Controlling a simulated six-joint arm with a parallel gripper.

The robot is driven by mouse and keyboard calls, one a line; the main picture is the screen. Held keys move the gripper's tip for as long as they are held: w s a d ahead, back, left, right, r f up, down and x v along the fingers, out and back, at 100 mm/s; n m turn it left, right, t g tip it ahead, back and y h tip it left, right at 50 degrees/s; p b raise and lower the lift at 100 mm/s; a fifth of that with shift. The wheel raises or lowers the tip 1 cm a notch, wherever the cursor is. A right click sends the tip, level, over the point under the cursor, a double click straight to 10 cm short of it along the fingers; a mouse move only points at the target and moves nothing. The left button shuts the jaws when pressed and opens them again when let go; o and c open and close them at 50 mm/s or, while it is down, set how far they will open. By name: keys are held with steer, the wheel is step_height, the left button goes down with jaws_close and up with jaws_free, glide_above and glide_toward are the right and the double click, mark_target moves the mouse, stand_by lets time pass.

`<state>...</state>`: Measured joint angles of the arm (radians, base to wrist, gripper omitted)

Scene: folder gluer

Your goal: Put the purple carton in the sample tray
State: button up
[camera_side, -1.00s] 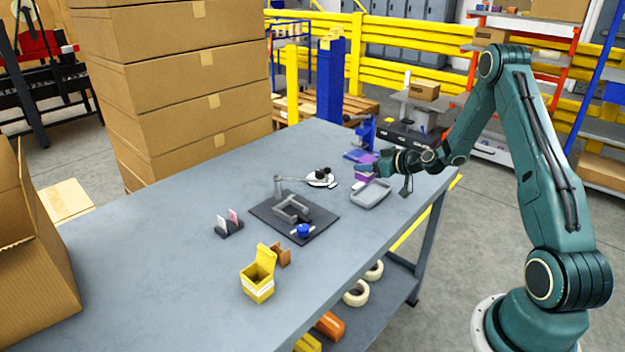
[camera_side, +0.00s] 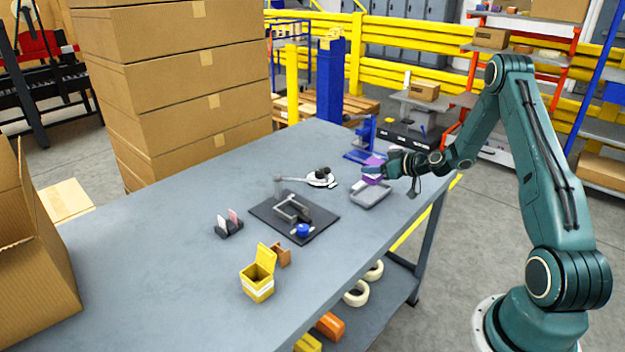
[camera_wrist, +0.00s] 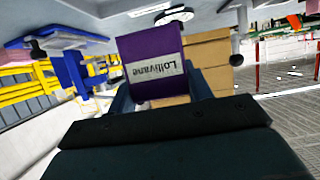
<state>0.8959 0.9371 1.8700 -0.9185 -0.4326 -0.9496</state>
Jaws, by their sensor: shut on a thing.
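The purple carton (camera_side: 374,164) is held by my gripper (camera_side: 372,171) above the back end of the sample tray in the side view. In the wrist view the carton (camera_wrist: 152,62) shows a purple face with a pale label reading "Lollyvane". My gripper is shut on it; the fingers show only partly beside it in the wrist view. The sample tray (camera_side: 371,199) is a shallow grey tray on the table near its right edge. The carton looks clear of the tray, though the exact height cannot be told.
A blue stand (camera_side: 363,140) is just behind the carton. A white round item (camera_side: 320,179) lies left of the tray, and a dark mat (camera_side: 268,221) with a grey fixture is farther left. A yellow open carton (camera_side: 258,282) stands at the front. The table's left half is mostly clear.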

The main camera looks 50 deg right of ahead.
mark_target(379, 181)
steer(key=shift+f, duration=2.25)
steer(key=shift+f, duration=0.6)
steer(key=o, duration=1.1)
steer(key=shift+c, duration=0.2)
steer(key=shift+s, duration=0.1)
steer(key=shift+v, duration=3.65)
steer(key=shift+r, duration=0.15)
